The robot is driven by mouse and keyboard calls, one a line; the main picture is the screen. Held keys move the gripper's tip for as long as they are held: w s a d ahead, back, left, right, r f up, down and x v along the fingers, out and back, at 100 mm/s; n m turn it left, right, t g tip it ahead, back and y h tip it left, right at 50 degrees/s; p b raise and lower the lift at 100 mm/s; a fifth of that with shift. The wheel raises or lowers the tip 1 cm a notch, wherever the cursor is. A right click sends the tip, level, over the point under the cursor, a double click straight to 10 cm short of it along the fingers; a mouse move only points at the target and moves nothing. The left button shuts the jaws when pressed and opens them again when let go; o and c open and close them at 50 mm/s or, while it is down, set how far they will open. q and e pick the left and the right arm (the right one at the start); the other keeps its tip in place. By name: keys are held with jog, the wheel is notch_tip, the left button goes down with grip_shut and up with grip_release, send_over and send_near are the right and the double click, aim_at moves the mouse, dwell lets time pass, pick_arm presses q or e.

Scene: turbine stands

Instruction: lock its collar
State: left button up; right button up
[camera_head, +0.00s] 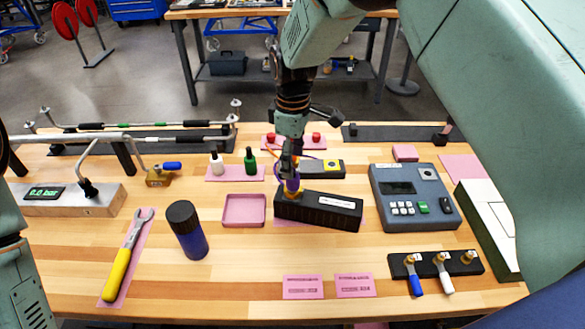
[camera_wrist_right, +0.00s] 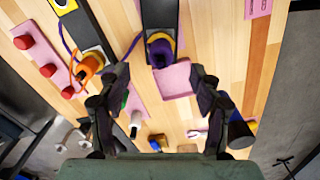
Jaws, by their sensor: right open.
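A long black box (camera_head: 330,213) stands near the middle of the bench. A purple plug with a yellow ring sits upright at its left end, partly hidden by my right gripper in the head view. The same plug (camera_wrist_right: 160,50) shows in the wrist view, with the yellow ring around its far side and a purple cable nearby. Whether its collar is turned to a locked position is not clear. My right gripper (camera_wrist_right: 160,82) is open, its fingers apart on either side of the plug's line, and no contact shows. My left gripper is out of view.
A pink tray (camera_head: 244,210) lies left of the black box, a grey keypad unit (camera_head: 415,197) right. A dark blue bottle (camera_head: 187,230) stands front left.

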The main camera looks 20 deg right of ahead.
aim_at(293, 183)
notch_tip(293, 183, down, 8)
jog(key=shift+s+f+p, duration=0.1)
jog(key=shift+p, duration=0.35)
jog(key=shift+s, duration=0.1)
jog(key=c, duration=1.2)
jog(key=shift+o, duration=0.2)
